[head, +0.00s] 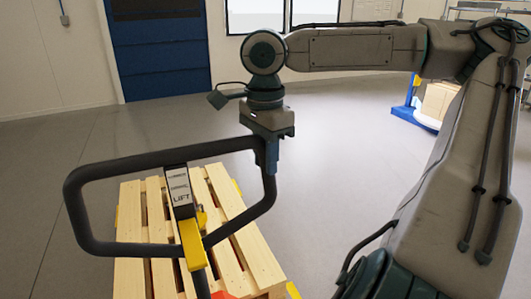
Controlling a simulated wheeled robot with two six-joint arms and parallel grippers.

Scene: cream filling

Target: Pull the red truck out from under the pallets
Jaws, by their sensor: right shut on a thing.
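Only a small red-orange part of the truck (222,295) shows at the bottom edge. Wooden pallets (235,225) lie behind and below the handle; the truck's forks are hidden. My right gripper (271,155) points down and is shut on the right upper part of the handle loop. My left gripper is not in view.
The grey floor (340,170) is open right of the pallets. A blue door (160,50) is in the back wall. A blue-framed object with a box (435,100) stands at the far right, partly behind my right arm.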

